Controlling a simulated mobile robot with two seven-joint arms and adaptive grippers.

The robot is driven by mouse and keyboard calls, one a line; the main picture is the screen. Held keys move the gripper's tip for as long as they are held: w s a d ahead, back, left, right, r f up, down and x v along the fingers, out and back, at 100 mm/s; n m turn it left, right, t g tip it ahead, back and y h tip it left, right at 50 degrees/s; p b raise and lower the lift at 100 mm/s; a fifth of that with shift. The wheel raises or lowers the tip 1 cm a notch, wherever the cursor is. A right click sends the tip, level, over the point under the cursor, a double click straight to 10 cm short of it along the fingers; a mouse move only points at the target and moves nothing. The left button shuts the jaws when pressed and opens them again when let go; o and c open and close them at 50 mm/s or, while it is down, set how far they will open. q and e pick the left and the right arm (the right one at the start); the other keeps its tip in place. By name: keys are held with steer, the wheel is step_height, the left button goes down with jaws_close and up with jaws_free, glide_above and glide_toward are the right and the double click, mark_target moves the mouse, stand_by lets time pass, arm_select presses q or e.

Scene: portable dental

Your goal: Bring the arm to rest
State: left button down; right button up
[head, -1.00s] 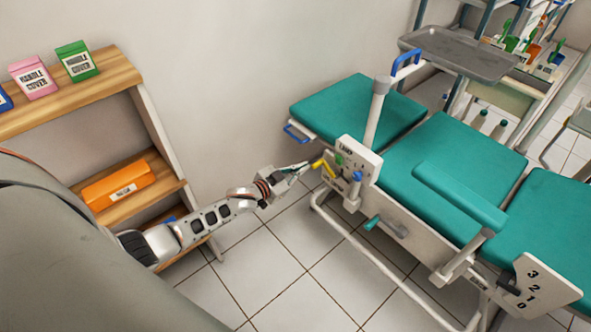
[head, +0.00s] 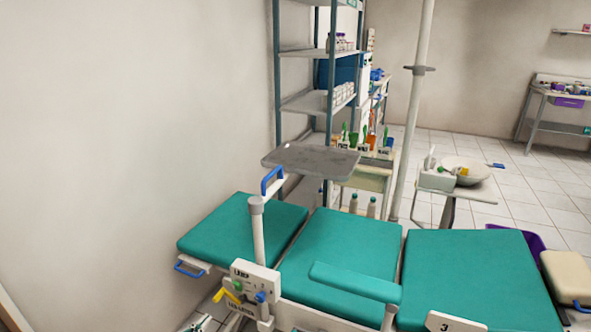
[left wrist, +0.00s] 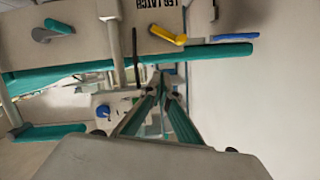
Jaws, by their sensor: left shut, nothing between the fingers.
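My left gripper (left wrist: 161,82) is shut and empty in the left wrist view, its two fingers meeting at the tips. In the head view only a small part of the left gripper (head: 198,323) shows at the bottom edge, below the chair's control panel; the rest of the arm is out of frame. The white control panel (head: 256,275) has a yellow lever (head: 226,296) and a blue knob. The yellow lever also shows at the top of the left wrist view (left wrist: 167,35). I see no contact between gripper and lever. My right gripper is not in view.
The teal dental chair (head: 340,252) fills the lower middle. A grey tray (head: 311,160) stands behind it, and tall shelves (head: 318,97) stand at the back. A basin (head: 465,171) is at the right. The wall is bare at left.

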arm_select(q)
steer(key=s+d+r+g+p, duration=0.1)
steer(key=s+d+p, duration=0.1)
steer(key=s, duration=0.9)
steer(key=s+d+r+n+g+y+p, duration=0.1)
steer(key=s+d, duration=0.4)
steer(key=s, duration=0.5)
steer(key=s+d+r+n+g+p, duration=0.1)
steer(key=s+d+r+p, duration=0.2)
steer(key=s, duration=0.8)
steer(key=shift+s+d+r+g+y+p, duration=0.25)
steer(key=shift+s+d+g+y+p, duration=0.05)
steer(key=shift+s+d+g+p, duration=0.1)
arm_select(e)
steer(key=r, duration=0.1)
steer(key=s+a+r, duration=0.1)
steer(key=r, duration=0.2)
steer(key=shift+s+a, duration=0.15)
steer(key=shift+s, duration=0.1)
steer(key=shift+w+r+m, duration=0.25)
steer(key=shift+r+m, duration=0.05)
